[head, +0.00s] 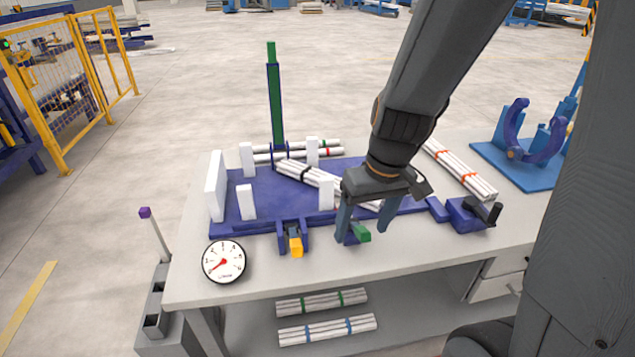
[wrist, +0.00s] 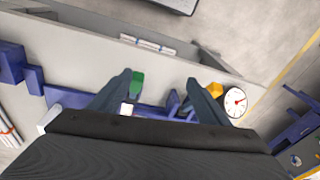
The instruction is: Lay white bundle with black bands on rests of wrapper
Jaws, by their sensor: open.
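The white bundle with black bands (head: 310,173) lies slanted across the blue fixture bed (head: 268,195) in the head view. Its right part passes behind my gripper and is partly hidden. My gripper (head: 363,233) is open, pointing down at the fixture's front edge, beside a green-tipped clamp handle (head: 361,233). In the wrist view the open fingers (wrist: 160,78) are spread, with the green tip (wrist: 137,82) close to the left finger. I cannot tell whether they touch. A blue stand with curved arms (head: 540,143), probably the wrapper, stands at the back right, with no bundle on it.
An orange-banded bundle (head: 458,167) lies right. White posts (head: 216,185), a green column (head: 274,100), a yellow-tipped clamp (head: 295,243) and a dial (head: 223,261) stand nearby. More bundles (head: 327,330) lie below.

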